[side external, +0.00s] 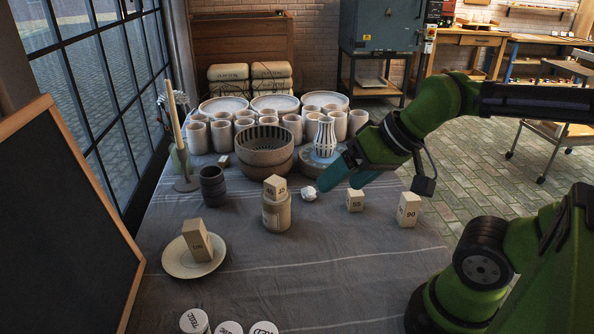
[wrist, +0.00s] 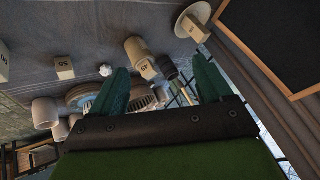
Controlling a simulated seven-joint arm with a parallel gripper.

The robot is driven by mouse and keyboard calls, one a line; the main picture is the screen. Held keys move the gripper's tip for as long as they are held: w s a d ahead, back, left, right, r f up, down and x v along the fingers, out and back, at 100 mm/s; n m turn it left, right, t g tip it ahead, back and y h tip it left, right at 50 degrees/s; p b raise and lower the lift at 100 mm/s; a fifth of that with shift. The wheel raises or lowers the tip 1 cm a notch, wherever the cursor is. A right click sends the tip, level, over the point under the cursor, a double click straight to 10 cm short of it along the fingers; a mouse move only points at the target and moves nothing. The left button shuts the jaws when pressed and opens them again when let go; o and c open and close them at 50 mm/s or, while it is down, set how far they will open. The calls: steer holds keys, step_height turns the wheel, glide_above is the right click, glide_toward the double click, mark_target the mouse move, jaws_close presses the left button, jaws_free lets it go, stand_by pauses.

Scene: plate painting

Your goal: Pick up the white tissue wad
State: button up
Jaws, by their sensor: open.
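The white tissue wad (side external: 309,194) is a small crumpled ball on the grey cloth, between the jar with a block on top and the block marked 55. In the wrist view the wad (wrist: 106,70) lies left of the left finger's tip. My gripper (side external: 325,183) has teal fingers and is just right of and above the wad in the side view. In the wrist view my gripper (wrist: 162,75) has its fingers spread wide, open and empty. I cannot tell its exact height above the cloth.
Blocks marked 55 (side external: 355,200) and 90 (side external: 409,209) stand to the right. A jar (side external: 277,213) with a block on top stands left of the wad. A striped bowl (side external: 265,147), a striped vase (side external: 325,138) and several cups are behind. A plate (side external: 178,263) holds a block. The front cloth is mostly clear.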

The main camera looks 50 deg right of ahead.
steer(key=n+g+h, duration=0.2)
steer(key=n+g, duration=0.5)
steer(key=n, duration=0.7)
glide_above(309, 189)
step_height(309, 189, down, 8)
steer(key=r, duration=0.1)
step_height(309, 189, down, 17)
steer(key=shift+w+f, duration=0.1)
